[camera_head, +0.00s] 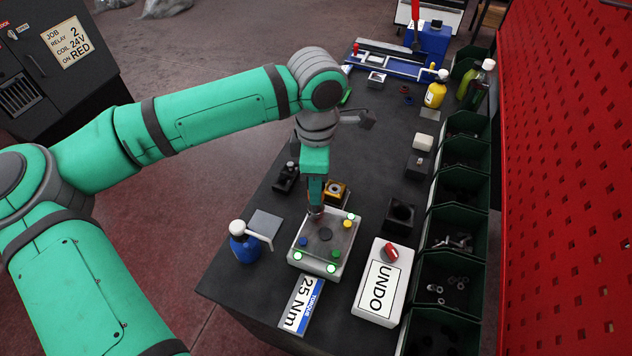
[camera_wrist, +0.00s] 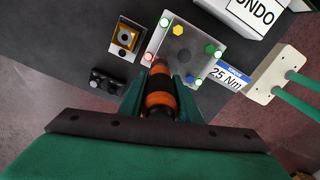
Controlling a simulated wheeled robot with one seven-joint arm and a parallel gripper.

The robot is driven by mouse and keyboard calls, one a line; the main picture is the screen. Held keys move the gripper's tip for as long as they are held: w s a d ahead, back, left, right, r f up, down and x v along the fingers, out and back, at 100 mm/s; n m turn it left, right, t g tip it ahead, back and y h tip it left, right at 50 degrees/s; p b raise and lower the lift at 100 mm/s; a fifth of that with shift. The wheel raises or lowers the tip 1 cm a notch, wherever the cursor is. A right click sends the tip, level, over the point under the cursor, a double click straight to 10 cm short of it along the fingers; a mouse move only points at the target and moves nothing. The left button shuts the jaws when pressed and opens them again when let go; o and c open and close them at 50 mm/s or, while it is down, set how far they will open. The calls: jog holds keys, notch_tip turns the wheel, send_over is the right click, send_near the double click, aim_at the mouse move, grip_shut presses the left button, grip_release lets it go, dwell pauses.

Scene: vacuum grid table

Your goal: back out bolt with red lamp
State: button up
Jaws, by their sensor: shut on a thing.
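The pale plate (camera_head: 318,262) carries several coloured bolts and corner lamps; it also shows in the wrist view (camera_wrist: 205,35). The red lamp (camera_wrist: 148,57) glows at one corner, beside the tool's tip. The other visible lamps glow green. Yellow (camera_head: 346,224), blue (camera_head: 303,242) and green (camera_head: 332,255) bolts stand on the plate around a dark centre disc (camera_head: 325,234). My gripper (camera_wrist: 160,92) is shut on an orange-and-black driver (camera_wrist: 160,100), which points down at the red-lamp corner. The bolt there is hidden under the driver; I cannot tell whether they touch.
A white UNDO block (camera_head: 380,290) with a red knob stands right of the plate. A 25 Nm card (camera_head: 302,303) lies in front. A blue bottle (camera_head: 243,243) stands left, an orange-framed fixture (camera_head: 336,193) behind. Dark bins (camera_head: 447,275) line the right edge.

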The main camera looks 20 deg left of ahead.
jog(key=shift+f, duration=0.65)
dwell(1.7)
jog(key=shift+r, duration=0.35)
dwell(2.3)
jog(key=shift+r, duration=2.3)
